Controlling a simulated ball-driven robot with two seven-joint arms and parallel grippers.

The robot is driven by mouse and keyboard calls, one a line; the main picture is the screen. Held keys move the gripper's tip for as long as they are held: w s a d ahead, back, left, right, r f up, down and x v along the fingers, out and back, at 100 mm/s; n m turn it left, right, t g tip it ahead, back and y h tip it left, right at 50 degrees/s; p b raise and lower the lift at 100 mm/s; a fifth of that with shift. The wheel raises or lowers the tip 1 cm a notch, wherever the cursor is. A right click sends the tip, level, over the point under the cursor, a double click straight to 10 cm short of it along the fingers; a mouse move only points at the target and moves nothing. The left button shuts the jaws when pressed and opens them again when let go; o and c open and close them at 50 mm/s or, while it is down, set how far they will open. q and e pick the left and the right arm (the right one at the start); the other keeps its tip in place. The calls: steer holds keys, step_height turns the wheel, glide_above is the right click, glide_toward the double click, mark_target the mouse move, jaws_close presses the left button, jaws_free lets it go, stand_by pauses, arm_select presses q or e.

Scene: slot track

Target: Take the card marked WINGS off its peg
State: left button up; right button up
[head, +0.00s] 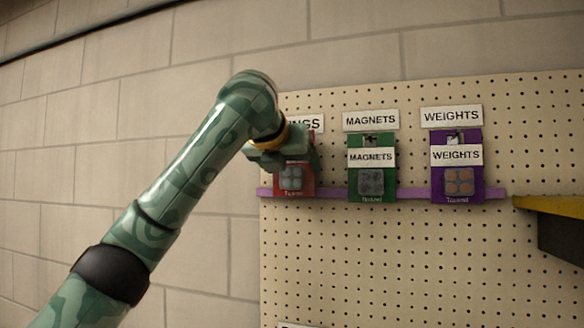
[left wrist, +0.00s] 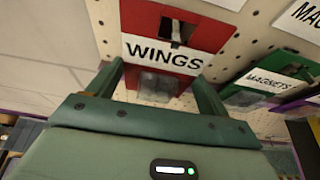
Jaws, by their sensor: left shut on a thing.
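The red WINGS card (head: 309,182) is at the left end of the pegboard's row of cards, partly hidden by my left gripper (head: 290,155) in the head view. In the left wrist view the card (left wrist: 205,32) shows its white WINGS label, a slot near the top with a small part showing in it, and a clear blister below. My left gripper (left wrist: 157,84) is shut on the card, one finger at each side of it. Whether the peg still passes through the slot is hard to tell. My right gripper is not in view.
A green MAGNETS card (head: 372,185) and a purple WEIGHTS card (head: 458,187) hang to the right on the pegboard (head: 400,260). A purple strip (head: 415,194) runs behind the cards' lower parts. A yellow-edged shelf (head: 555,207) juts out at the right.

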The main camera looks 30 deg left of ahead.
arm_select(q)
steer(key=shift+s+d+r+b, duration=0.1)
steer(key=shift+s+d+b, duration=0.15)
steer(key=shift+s, duration=0.55)
steer(key=shift+s+d+b, duration=0.15)
steer(key=shift+s+b, duration=0.05)
steer(key=shift+s, duration=0.6)
steer(key=shift+s+d+r+b, duration=0.1)
steer(key=shift+s+d+b, duration=0.15)
steer(key=shift+s, duration=0.55)
steer(key=b, duration=0.2)
glide_toward(290, 172)
steer(key=shift+s+d+f, duration=0.15)
steer(key=shift+s+f, duration=0.6)
steer(key=shift+f, duration=0.25)
steer(key=shift+w+d, duration=0.1)
